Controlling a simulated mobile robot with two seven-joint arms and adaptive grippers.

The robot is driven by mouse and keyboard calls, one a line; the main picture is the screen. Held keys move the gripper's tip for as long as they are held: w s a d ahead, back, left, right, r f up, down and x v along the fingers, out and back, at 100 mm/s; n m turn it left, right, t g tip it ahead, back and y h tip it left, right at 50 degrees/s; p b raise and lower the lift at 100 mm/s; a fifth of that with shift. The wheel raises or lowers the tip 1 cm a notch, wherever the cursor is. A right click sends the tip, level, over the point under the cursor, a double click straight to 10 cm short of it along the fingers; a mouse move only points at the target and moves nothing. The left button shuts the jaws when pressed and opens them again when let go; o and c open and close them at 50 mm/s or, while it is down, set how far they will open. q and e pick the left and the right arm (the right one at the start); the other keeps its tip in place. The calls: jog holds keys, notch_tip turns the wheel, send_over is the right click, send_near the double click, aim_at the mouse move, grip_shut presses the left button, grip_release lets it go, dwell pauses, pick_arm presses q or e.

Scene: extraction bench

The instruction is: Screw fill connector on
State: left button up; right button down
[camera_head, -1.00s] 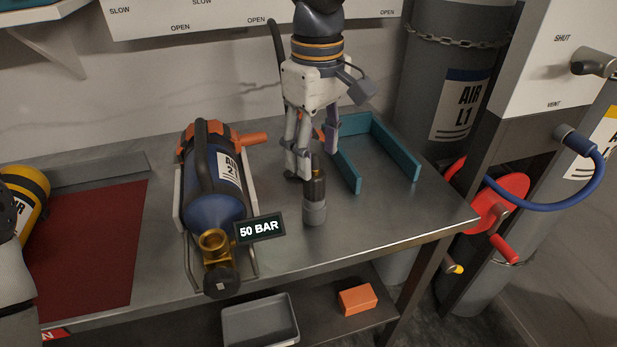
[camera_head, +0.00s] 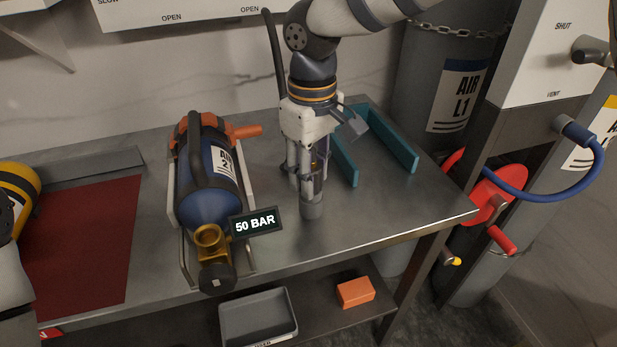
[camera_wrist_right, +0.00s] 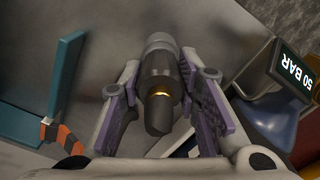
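The fill connector, a dark upright piece with a grey collar (camera_head: 311,207), stands on the bench right of the blue cylinder. It also shows in the right wrist view (camera_wrist_right: 160,75), with a thin brass ring near its dark tip. My right gripper (camera_head: 308,180) is lowered over it from above, one finger on each side. In the wrist view the fingers (camera_wrist_right: 162,100) are spread, and contact is not clear. The blue cylinder (camera_head: 205,185) lies in a cradle, with a brass valve (camera_head: 210,239) and black knob (camera_head: 216,276) at its near end. My left gripper is not visible.
A "50 BAR" display (camera_head: 256,221) stands beside the valve. A teal bracket (camera_head: 392,140) lies behind the right gripper. A dark red mat (camera_head: 85,240) covers the bench's left. A grey tray (camera_head: 258,318) and orange block (camera_head: 355,291) sit on the lower shelf.

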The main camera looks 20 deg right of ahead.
jog(key=shift+r+p, duration=0.45)
jog(key=shift+r, duration=1.6)
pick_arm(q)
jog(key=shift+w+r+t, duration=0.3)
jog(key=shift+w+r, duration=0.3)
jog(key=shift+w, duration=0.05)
pick_arm(e)
jog(key=shift+r, duration=3.5)
jog(key=s+a, duration=0.4)
jog(key=a, duration=0.4)
jog(key=s+a, duration=0.4)
jog(key=a, duration=0.4)
jog(key=shift+s+a, duration=0.35)
jog(key=shift+s, duration=0.05)
jog(key=shift+f, duration=0.1)
